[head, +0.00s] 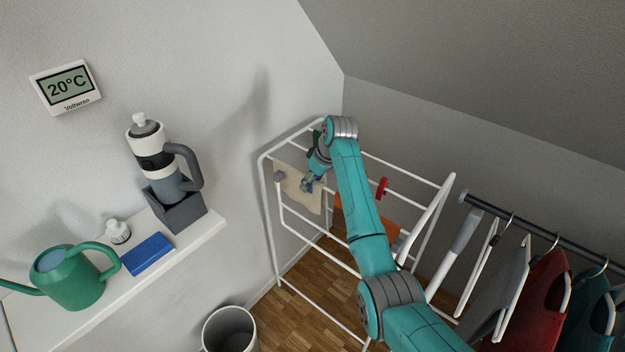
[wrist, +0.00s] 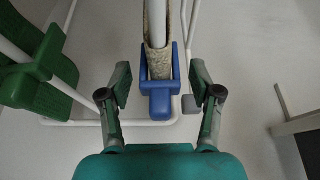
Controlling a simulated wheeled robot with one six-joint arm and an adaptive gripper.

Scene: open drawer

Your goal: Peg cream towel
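The cream towel (head: 298,190) hangs over a bar of the white drying rack (head: 272,222). In the wrist view the towel (wrist: 156,25) is seen edge-on, folded over the bar. A blue peg (wrist: 160,98) sits at the towel with its two prongs on either side of the fold; it also shows in part in the head view (head: 316,185). My gripper (wrist: 160,92) is open, one finger on each side of the blue peg, with visible gaps. In the head view my gripper (head: 309,183) is at the towel, and my arm hides part of the rack.
A green peg (wrist: 27,80) on a green cloth (wrist: 55,102) is close at left in the wrist view. A red peg (head: 382,187) and an orange cloth (head: 360,214) are on the rack farther right. Clothes hang from a rail (head: 540,235). A shelf (head: 207,232) stands left.

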